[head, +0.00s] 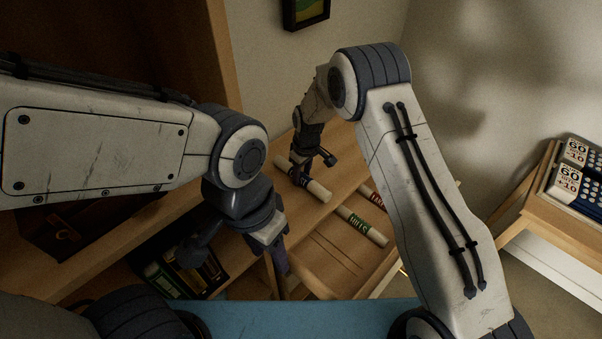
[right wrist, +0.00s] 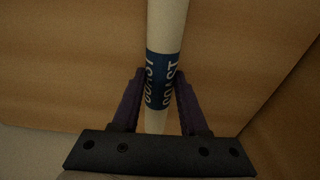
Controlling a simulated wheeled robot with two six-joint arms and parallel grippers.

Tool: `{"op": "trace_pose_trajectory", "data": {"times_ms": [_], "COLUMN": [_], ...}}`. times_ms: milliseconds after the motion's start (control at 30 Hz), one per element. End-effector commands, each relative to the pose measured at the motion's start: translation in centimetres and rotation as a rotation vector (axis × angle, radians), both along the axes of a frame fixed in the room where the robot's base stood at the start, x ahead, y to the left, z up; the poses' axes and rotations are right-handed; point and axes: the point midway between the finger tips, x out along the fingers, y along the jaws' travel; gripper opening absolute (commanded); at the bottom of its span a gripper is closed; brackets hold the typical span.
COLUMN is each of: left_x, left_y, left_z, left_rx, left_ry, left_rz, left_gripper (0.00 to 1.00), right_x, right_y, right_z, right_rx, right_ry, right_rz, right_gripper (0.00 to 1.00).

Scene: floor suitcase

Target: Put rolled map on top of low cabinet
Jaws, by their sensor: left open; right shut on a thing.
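My right gripper (head: 308,164) is shut on a white rolled map (head: 317,190) with a blue band. In the right wrist view the fingers (right wrist: 155,105) close on either side of the map (right wrist: 166,65), whose band reads "COAST". The map is over a light wooden top (head: 345,150), which looks like the low cabinet; I cannot tell whether it touches. Two other rolled maps lie nearby, one with a green "HILLS" band (head: 361,226) and one with a red band (head: 372,196). My left gripper (head: 240,258) is open and empty, lower down.
A dark compartment (head: 165,280) with several items is at the lower left. A brown case with a brass latch (head: 62,232) sits in shadow at left. A side table (head: 540,205) at right bears boxes marked "60" (head: 570,180). A tall wooden panel (head: 222,60) stands behind my left arm.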

Motion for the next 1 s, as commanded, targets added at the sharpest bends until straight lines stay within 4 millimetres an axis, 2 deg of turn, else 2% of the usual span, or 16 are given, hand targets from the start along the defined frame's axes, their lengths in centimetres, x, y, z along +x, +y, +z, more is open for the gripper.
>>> {"op": "trace_pose_trajectory", "data": {"times_ms": [100,467,500,533,567,833,933,1000], "left_x": [0.0,0.0,0.0,0.0,0.0,0.0,0.0,0.0], "left_y": [0.0,0.0,0.0,0.0,0.0,0.0,0.0,0.0], "left_z": [0.3,-0.2,0.0,0.0,0.0,0.0,0.4,0.0], "left_rx": [0.000,0.000,0.000,0.000,0.000,0.000,0.000,0.000], "left_ry": [0.000,0.000,0.000,0.000,0.000,0.000,0.000,0.000], "left_rz": [0.000,0.000,0.000,0.000,0.000,0.000,0.000,0.000], "left_gripper": [0.50,0.50,0.50,0.50,0.50,0.50,0.50,0.50], "right_x": [0.1,0.1,0.1,0.1,0.1,0.1,0.1,0.1], "right_y": [0.0,-0.1,-0.1,-0.1,-0.1,-0.1,0.0,-0.1], "right_z": [-0.7,-1.2,-1.0,-1.0,-1.0,-1.0,-0.5,0.0], "right_rx": [0.001,0.001,0.001,0.001,0.001,0.001,0.001,0.001], "right_ry": [-0.002,-0.002,-0.002,-0.002,-0.002,-0.002,-0.002,-0.006], "right_rz": [-0.001,0.000,0.000,0.000,0.000,0.000,0.000,0.000], "right_gripper": [0.00,0.00,0.58,0.70,0.73,0.73,0.73,0.73]}}
